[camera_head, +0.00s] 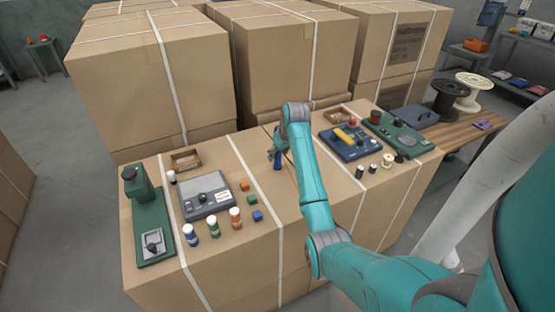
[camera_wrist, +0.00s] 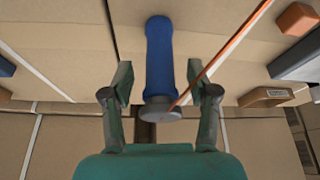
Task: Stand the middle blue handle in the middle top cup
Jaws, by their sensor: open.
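In the wrist view a blue handle (camera_wrist: 159,52) with a grey round end (camera_wrist: 160,109) reaches between the two fingers of my gripper (camera_wrist: 162,92). The fingers are open, with a gap visible on each side of it. In the head view my gripper (camera_head: 274,155) is low over the middle of the carton top, and the blue handle (camera_head: 278,164) shows just below it, looking upright. Whether the handle touches the carton is unclear. A thin orange line crosses beside the handle in the wrist view. I cannot make out a cup in either view.
Left of my gripper are a grey device (camera_head: 206,196), a green press (camera_head: 148,215), several bottles and small blocks. Right are a blue device (camera_head: 350,142) with a yellow bar, a green device (camera_head: 400,133) and small spools. Tall cartons (camera_head: 290,60) stand behind.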

